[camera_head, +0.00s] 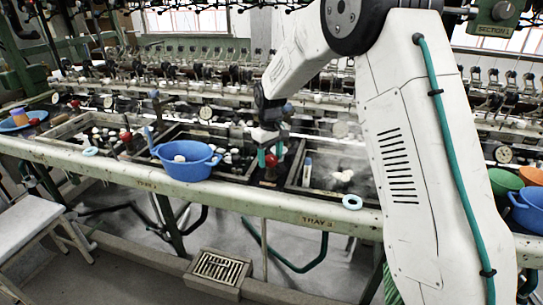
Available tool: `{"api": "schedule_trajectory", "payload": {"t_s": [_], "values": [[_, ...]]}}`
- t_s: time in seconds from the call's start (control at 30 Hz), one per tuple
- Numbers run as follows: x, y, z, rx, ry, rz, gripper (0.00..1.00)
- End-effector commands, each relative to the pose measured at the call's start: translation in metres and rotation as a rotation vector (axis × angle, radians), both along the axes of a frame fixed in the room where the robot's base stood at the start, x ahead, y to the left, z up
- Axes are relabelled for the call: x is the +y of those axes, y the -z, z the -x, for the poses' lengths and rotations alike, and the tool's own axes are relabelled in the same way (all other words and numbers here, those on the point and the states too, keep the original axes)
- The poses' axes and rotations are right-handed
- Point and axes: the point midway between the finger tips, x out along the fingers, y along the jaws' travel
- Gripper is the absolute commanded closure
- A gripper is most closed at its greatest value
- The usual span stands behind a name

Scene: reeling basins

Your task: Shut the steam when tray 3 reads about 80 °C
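Tray 3 (317,222) is named on the front rail, below a basin with white cocoons (342,176) and drifting steam. A thermometer-like stick (307,172) stands at the basin's left side; its reading is too small to tell. A red valve knob (271,160) sits on the dark strip left of this basin. My gripper (270,153) points down there, its teal fingers apart on either side of the knob. I cannot tell whether they touch it. A round dial (340,130) behind the basin is partly veiled by steam and unreadable.
A blue two-handled bowl (186,160) stands on the rail left of my gripper. A teal ring (352,202) lies on the rail at right. More bowls (528,207) stand at far right. My arm hides the area right of tray 3. A stool (30,222) stands at left.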

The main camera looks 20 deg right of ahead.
Motion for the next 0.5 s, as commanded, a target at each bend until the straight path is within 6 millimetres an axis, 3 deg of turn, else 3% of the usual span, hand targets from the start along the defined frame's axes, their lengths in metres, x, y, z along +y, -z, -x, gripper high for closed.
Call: {"api": "schedule_trajectory", "payload": {"t_s": [0.33, 0.5], "values": [[-0.001, -0.003, -0.001, -0.004, 0.000, 0.001, 0.38], [-0.001, -0.027, -0.001, -0.007, 0.000, 0.000, 0.38]]}}
